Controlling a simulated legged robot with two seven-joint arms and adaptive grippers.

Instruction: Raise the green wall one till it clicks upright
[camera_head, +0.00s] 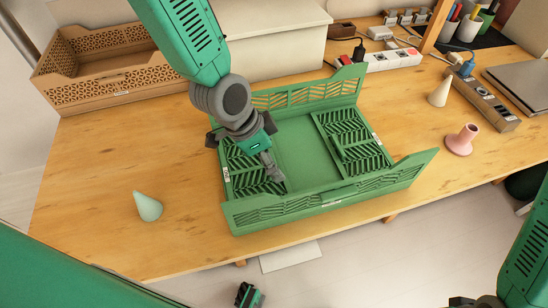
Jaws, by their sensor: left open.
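A green folding crate (311,203) stands on the wooden table. Its long front and back walls stand upright. Two slatted side panels lie folded down inside: the left panel (243,178) and the right panel (352,140). The crate's plain floor shows between them. My left gripper (243,158) is open over the left panel. One finger reaches down at the panel's inner side; the other is near the crate's left edge. Whether either finger touches the panel I cannot tell. The gripper hides part of the panel. My right arm shows at the lower right, without its gripper.
A wooden crate (112,92) and a pale box (270,48) stand behind. A mint cone (148,206) stands on the left. A pink vase (462,140), a cream cone (440,92) and power strips (482,100) are on the right. The table's left front is mostly clear.

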